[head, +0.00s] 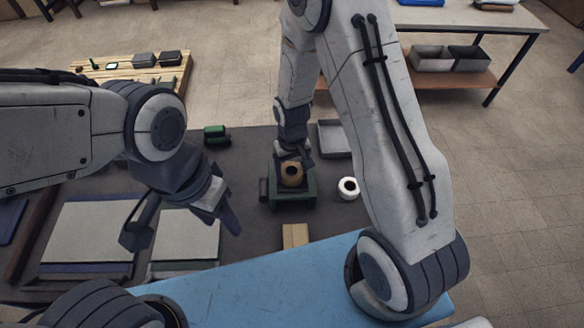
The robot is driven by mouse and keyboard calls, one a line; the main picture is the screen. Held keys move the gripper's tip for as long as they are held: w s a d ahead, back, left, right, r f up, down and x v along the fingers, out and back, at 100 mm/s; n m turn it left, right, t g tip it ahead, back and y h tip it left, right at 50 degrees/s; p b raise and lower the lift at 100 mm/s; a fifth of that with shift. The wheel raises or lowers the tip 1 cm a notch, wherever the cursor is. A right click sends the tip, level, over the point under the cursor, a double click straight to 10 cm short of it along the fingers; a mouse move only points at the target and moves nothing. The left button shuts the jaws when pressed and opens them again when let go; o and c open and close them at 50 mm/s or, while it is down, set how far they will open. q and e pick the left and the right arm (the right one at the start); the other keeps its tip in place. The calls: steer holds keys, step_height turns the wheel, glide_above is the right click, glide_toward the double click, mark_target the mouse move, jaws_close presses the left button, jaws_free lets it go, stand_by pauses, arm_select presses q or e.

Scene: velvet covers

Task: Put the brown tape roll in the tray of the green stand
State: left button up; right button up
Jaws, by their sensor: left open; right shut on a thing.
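The brown tape roll (291,180) is at the tray of the green stand (294,202), in the middle of the dark work surface. My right gripper (293,164) reaches down from above and is shut on the roll at its far side. I cannot tell whether the roll touches the tray floor. My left gripper (182,230) is open and empty, to the left of the stand and above the pale panels. The far part of the stand's tray is hidden by the roll and gripper.
A white roll (348,188) stands right of the stand, and a grey tray (334,139) lies behind it. A green object (215,134) is at the back left. A wooden block (295,236) lies in front of the stand. Pale panels (88,232) cover the left.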

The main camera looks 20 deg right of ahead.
mark_target(292, 172)
steer(key=shift+f, duration=0.2)
steer(key=o, duration=1.2)
steer(key=shift+c, duration=0.2)
steer(key=shift+r, duration=0.15)
steer(key=shift+r, duration=0.2)
step_height(292, 172, up, 11)
steer(key=b, duration=0.2)
steer(key=s+a+r+n, duration=0.3)
steer(key=s+a+r, duration=0.1)
steer(key=s, duration=0.6)
steer(key=s+a+r+n+y, duration=0.1)
steer(key=s+a+r+n, duration=0.2)
steer(key=s, duration=0.7)
step_height(292, 172, up, 2)
steer(key=shift+s+a, duration=0.35)
steer(key=shift+a, duration=0.1)
